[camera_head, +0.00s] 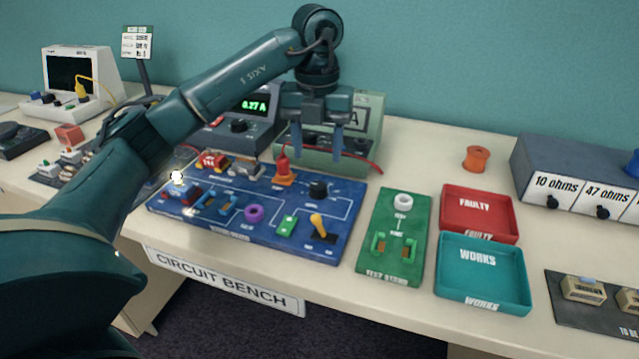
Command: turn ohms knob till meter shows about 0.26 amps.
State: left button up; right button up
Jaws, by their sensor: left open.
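The blue circuit board (275,235) lies on the bench. A black knob (318,190) stands near its right back part; I cannot read a label on it, so I cannot confirm that it is the ohms knob. A grey unit behind the board has a lit green display (255,104) reading 0.27 A and a dark knob (238,126). My left gripper (318,153) points down, open and empty, its fingertips above and behind the black knob in the picture, apart from it. It partly hides a pale green unit (370,130) marked A. My right gripper is out of view.
An orange-red plug (284,172) with a red lead stands close left of the black knob. A yellow-handled switch (318,226) is in front of it. A green test stand (412,205), red tray (445,212) and teal tray (440,262) are to the right.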

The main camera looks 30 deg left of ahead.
aim_at(318, 185)
pick_arm(q)
notch_tip(318, 185, down, 8)
jog(key=shift+r, duration=0.25)
jog(key=shift+c, duration=0.4)
